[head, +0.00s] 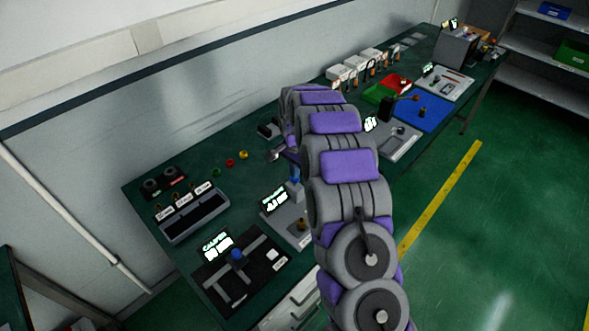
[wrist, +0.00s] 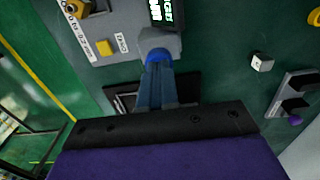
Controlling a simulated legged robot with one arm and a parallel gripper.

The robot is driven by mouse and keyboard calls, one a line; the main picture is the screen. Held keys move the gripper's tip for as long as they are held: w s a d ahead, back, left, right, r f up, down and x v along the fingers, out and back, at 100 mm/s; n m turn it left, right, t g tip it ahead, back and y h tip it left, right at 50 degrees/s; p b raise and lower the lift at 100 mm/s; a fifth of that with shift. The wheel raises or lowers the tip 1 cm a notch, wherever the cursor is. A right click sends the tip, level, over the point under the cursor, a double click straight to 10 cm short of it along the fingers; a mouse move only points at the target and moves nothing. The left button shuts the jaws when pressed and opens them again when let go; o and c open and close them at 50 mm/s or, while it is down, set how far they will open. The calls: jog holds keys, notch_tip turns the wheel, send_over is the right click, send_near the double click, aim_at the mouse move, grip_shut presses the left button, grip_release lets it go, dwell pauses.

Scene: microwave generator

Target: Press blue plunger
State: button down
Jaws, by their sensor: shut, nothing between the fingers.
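In the wrist view, the blue plunger (wrist: 158,54) shows as a rounded blue top on a grey device with a lit display (wrist: 167,12). My gripper (wrist: 158,68) is shut and empty, its fingers together and pointing at the plunger. The fingertips overlap the plunger's near side in the picture; I cannot tell whether they touch it. In the head view, my gripper (head: 293,172) points down over the grey device with a lit display (head: 275,200), left of my arm. The fingers and arm partly cover that spot.
A black caliper panel with a blue knob (head: 237,254) lies nearer on the green bench. A grey tray (head: 193,215) and small coloured buttons (head: 230,162) are left. A yellow square button (wrist: 104,47) is beside the plunger. Red, green and blue mats (head: 425,112) lie farther back.

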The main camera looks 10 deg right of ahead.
jog(key=shift+s+f, duration=0.15)
jog(key=shift+f, duration=1)
notch_tip(320, 180, up, 18)
jog(key=p, duration=0.2)
dwell(0.5)
